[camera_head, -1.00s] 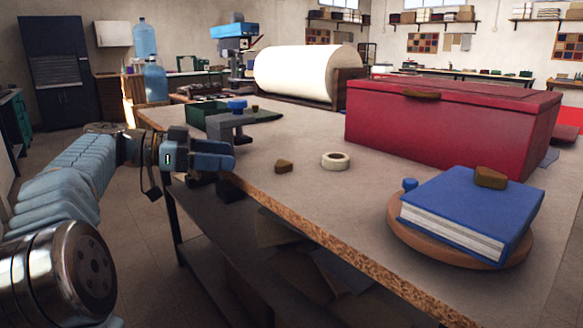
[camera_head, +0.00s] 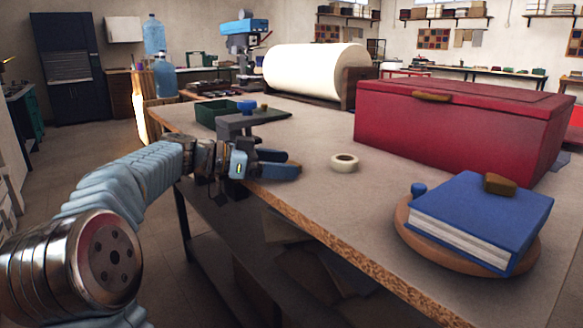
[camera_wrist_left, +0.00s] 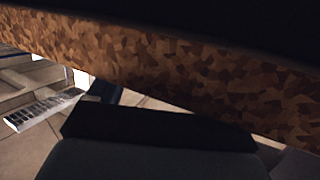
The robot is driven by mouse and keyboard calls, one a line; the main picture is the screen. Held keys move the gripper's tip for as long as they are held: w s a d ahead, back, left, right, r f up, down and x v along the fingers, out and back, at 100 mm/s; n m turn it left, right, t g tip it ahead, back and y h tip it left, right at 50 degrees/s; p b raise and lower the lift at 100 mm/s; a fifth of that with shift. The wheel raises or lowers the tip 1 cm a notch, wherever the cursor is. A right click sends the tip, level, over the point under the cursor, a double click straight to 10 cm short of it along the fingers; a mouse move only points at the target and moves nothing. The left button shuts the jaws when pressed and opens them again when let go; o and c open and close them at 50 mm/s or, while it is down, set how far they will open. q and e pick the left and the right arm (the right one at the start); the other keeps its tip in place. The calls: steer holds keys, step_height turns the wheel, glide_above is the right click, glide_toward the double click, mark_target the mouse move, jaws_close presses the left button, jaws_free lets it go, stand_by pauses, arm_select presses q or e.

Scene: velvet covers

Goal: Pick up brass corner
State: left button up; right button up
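My left gripper (camera_head: 282,163) is at the near edge of the workbench, its two fingers apart and pointing right. The small brown brass corner that lay on the bench near this spot is now mostly or wholly hidden by the gripper; I cannot tell whether it is between the fingers or behind them. Another brown-gold corner piece (camera_head: 501,184) lies on the blue book (camera_head: 480,220). The left wrist view shows the speckled bench edge (camera_wrist_left: 180,75) close up, with no brass corner visible. My right gripper is not in view.
A roll of cream tape (camera_head: 344,163) lies right of the gripper. The book rests on a round wooden board (camera_head: 404,232) beside a small blue knob-like piece (camera_head: 418,189). A red box (camera_head: 440,130) stands behind. A green tray (camera_head: 212,113) and grey metal piece (camera_head: 235,124) are farther left.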

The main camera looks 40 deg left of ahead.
arm_select(q)
steer(key=c, duration=1)
